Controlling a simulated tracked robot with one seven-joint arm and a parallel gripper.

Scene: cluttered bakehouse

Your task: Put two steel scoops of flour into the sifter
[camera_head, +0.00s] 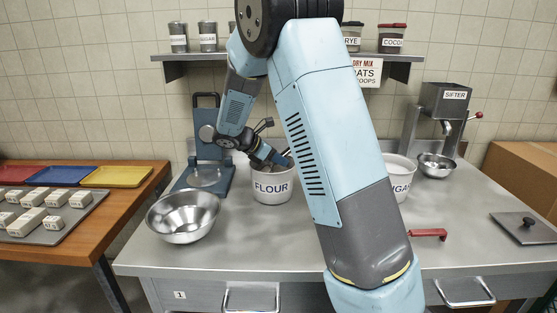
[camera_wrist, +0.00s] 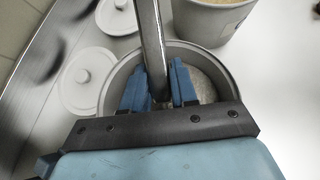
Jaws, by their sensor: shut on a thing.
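The white bin labelled FLOUR (camera_head: 272,189) stands on the steel table in the head view. My gripper (camera_head: 283,160) is at its mouth, pointing down into it. In the wrist view my gripper (camera_wrist: 160,95) is shut on a steel handle (camera_wrist: 150,40), which I take to be the scoop's. Pale flour (camera_wrist: 205,88) shows in the bin beside the fingers. The scoop's bowl is hidden, so I cannot tell how full it is. The grey sifter (camera_head: 446,101) stands at the back right, with a steel bowl (camera_head: 436,165) below its spout.
My arm partly hides the sugar bin (camera_head: 398,175). A large empty steel bowl (camera_head: 183,217) is at the left, by a blue scale (camera_head: 207,140). White lids (camera_wrist: 85,80) lie near the flour bin. A red-handled tool (camera_head: 428,233) and a dark square lid (camera_head: 523,228) lie at the right.

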